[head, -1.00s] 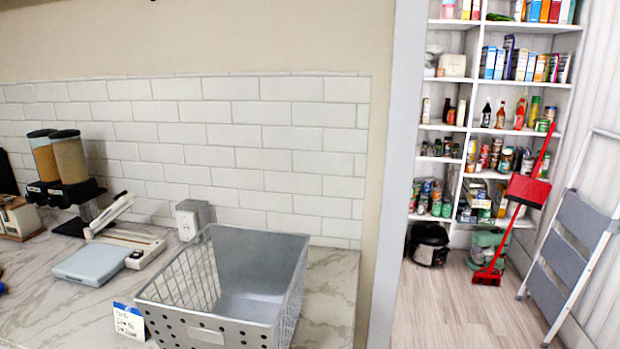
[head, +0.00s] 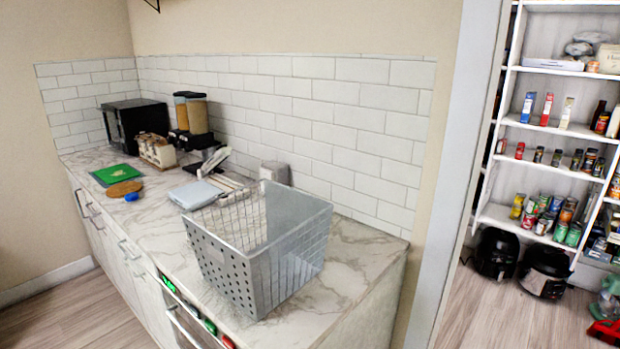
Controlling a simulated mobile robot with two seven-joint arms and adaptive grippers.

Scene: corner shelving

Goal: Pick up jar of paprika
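I cannot pick out the jar of paprika for certain. Small dark spice jars (head: 556,158) stand in a row on a middle shelf of the pantry at the right of the head view; their labels are too small to read. Neither of my grippers is in the head view.
A marble counter (head: 350,250) with a wire basket (head: 262,245) runs along the left. A door frame (head: 468,170) stands between it and the pantry shelving (head: 540,75). Black cookers (head: 545,270) sit on the pantry floor. Wood floor (head: 480,320) is clear in the doorway.

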